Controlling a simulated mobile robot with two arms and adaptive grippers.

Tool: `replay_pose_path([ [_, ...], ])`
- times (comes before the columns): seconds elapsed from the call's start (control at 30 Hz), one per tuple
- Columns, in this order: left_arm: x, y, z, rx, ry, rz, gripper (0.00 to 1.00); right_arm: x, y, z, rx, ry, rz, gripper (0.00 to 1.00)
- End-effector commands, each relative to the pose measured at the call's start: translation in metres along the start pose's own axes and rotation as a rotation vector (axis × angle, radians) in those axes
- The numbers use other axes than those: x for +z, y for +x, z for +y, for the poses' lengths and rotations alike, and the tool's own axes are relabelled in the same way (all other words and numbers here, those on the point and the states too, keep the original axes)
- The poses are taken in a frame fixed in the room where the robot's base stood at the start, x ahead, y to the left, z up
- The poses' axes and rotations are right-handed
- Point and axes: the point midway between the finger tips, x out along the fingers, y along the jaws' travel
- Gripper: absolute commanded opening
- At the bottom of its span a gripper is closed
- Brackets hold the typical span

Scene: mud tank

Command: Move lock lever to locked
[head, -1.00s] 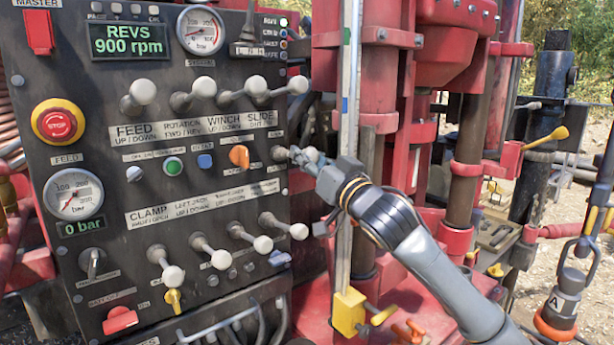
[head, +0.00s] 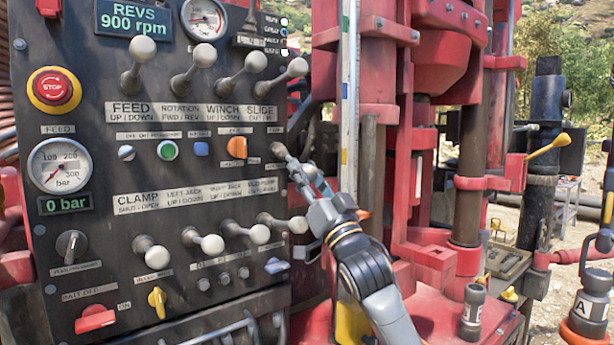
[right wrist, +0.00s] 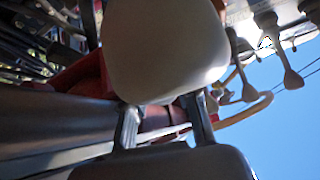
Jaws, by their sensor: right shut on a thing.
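The lever in my right gripper (head: 318,186) has a grey pivot (head: 279,150) at the right edge of the black control panel (head: 100,285), below the SLIDE label. I take it to be the lock lever; its own label is too small to read. It slants down and right from the pivot, and its pale end is partly hidden by the fingers. My right gripper is shut on it. In the right wrist view a large pale rounded knob (right wrist: 165,50) fills the space in front of the fingers. My left gripper is not in view.
A row of white-knobbed levers, with the SLIDE lever (head: 297,67), stands above. Lower levers, including a pale knob (head: 298,225), stand close below the gripper. Red machine columns (head: 400,150) and a vertical rail (head: 349,100) are close on the right.

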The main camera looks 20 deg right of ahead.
Motion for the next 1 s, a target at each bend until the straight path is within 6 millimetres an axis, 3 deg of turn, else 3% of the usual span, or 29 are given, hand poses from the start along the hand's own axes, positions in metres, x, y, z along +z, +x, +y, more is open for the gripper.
replay_pose_path([
  [0.03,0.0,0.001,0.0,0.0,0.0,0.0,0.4,0.007,-0.002,0.002,0.004,0.002,-0.013,0.0],
  [0.43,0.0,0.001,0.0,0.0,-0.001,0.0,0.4,0.009,-0.002,0.002,0.005,0.002,-0.017,0.0],
  [0.47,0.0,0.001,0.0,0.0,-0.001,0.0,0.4,0.009,-0.002,0.002,0.005,0.002,-0.017,0.33],
  [0.5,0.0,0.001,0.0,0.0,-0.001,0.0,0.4,0.009,-0.002,0.002,0.005,0.002,-0.017,0.39],
  [0.83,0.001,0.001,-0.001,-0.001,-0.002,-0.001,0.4,0.005,-0.003,0.001,0.003,0.001,-0.009,0.39],
  [1.0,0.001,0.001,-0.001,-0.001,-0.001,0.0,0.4,0.006,-0.023,0.002,0.004,0.001,-0.011,0.39],
])
